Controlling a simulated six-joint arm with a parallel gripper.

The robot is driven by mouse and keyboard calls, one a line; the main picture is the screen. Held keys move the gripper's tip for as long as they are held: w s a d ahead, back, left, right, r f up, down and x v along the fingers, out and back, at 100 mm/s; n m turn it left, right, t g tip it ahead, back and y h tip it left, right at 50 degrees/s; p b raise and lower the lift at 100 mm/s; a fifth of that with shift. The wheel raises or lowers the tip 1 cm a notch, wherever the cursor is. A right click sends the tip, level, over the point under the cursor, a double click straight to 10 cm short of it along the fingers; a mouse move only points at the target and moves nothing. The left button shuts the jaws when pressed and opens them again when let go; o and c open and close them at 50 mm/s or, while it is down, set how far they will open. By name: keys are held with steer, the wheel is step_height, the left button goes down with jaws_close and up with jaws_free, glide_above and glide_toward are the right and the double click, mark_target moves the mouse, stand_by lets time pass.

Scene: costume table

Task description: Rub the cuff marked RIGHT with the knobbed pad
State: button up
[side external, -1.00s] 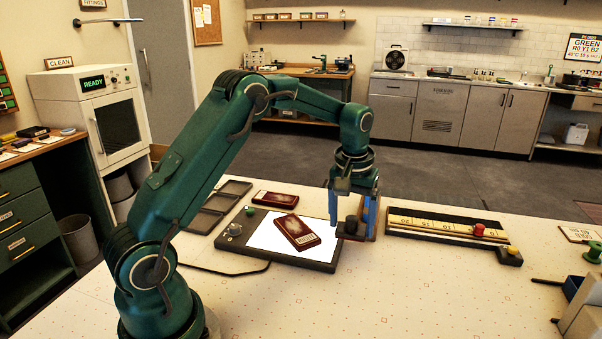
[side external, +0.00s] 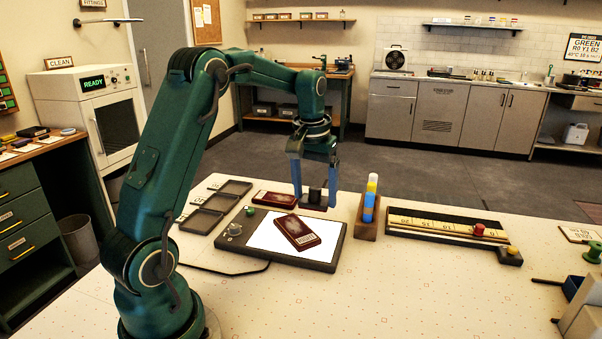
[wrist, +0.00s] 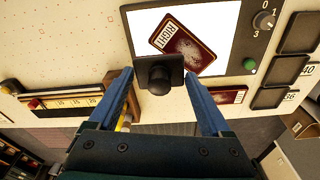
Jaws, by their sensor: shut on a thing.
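My gripper (side external: 314,203) is shut on the black knob of the knobbed pad (side external: 315,194), which hangs between the blue fingers. In the side view it is near the back right corner of the lit panel (side external: 258,238). The dark red cuff marked RIGHT (side external: 297,232) lies tilted on the white surface. In the wrist view the pad (wrist: 158,74) overlaps part of the cuff (wrist: 186,46), with its RIGHT label still readable. I cannot tell whether the pad touches anything below.
A second red cuff (side external: 275,199) lies behind the panel. Dark trays (side external: 207,219) stand to the left. A wooden holder (side external: 367,229) with yellow and blue pieces stands right of the panel, then a ruler fixture (side external: 440,228). The front table is clear.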

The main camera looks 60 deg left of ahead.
mark_target(285, 216)
steer(key=shift+s+a+r+n, duration=0.1)
steer(key=shift+a+n, duration=0.05)
steer(key=shift+n, duration=0.35)
steer(key=shift+a+r+n, duration=0.1)
steer(key=shift+n, duration=0.4)
steer(key=s+a+n+g, duration=0.1)
steer(key=s+a+n, duration=0.1)
steer(key=a+n, duration=0.5)
steer(key=shift+s+a+y, duration=0.25)
steer(key=shift+a+y, duration=0.05)
steer(key=shift+a, duration=0.3)
steer(key=shift+f, duration=3.3)
steer(key=shift+d+f, duration=0.1)
steer(key=shift+f, duration=0.6)
steer(key=shift+d+r, duration=0.2)
steer(key=shift+d, duration=0.25)
steer(key=shift+c, duration=0.6)
steer(key=shift+w+d, duration=0.15)
steer(key=shift+d, duration=2.85)
steer(key=shift+a, duration=3.55)
step_height(285, 216, up, 8)
